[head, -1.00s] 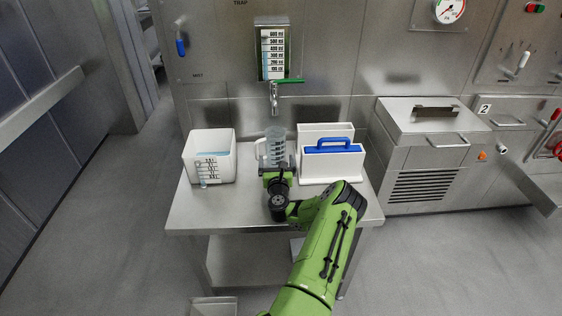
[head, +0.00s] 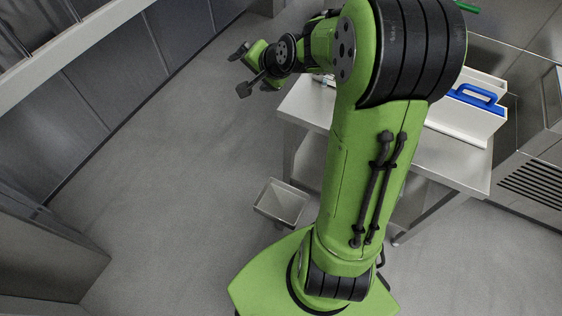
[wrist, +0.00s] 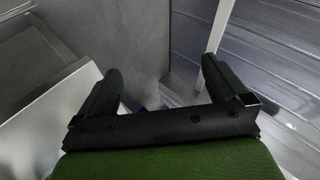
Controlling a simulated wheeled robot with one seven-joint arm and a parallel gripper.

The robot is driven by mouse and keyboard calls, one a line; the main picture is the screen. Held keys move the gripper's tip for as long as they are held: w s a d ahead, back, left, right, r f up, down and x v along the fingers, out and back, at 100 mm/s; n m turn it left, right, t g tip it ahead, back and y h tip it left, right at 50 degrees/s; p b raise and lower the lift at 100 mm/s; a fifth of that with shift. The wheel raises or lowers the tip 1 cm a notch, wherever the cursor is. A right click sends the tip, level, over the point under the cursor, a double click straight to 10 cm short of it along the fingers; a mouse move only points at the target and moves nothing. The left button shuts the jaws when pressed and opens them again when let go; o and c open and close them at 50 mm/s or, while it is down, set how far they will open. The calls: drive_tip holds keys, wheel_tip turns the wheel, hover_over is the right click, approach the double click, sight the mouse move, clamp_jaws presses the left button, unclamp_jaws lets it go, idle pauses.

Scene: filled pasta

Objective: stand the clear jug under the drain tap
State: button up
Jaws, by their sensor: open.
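My gripper (head: 241,70) is open and empty, out to the left of the table in the head view, above the floor. Its two dark fingers stand wide apart in the wrist view (wrist: 160,72), with no jug between them. The clear jug is in neither view now; my arm covers much of the table in the head view. The tap's green lever (head: 466,7) shows at the top edge. The tap's spout is not seen.
The steel table (head: 455,165) shows on both sides of my arm. A white holder (head: 470,122) with a blue handle (head: 474,95) stands on its right part. A small open bin (head: 282,203) is on the floor before the table. The floor on the left is clear.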

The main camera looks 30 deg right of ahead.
drive_tip(key=s+a+r+n+g+h, duration=0.15)
drive_tip(key=s+a+r+n, duration=0.25)
drive_tip(key=s+a+n, duration=0.5)
drive_tip(key=s+n+g, duration=0.2)
drive_tip(key=s+n, duration=0.1)
drive_tip(key=s, duration=1.6)
drive_tip(key=shift+s+a+r+g, duration=0.15)
drive_tip(key=shift+a+r+g, duration=0.05)
drive_tip(key=shift+a+g, duration=0.15)
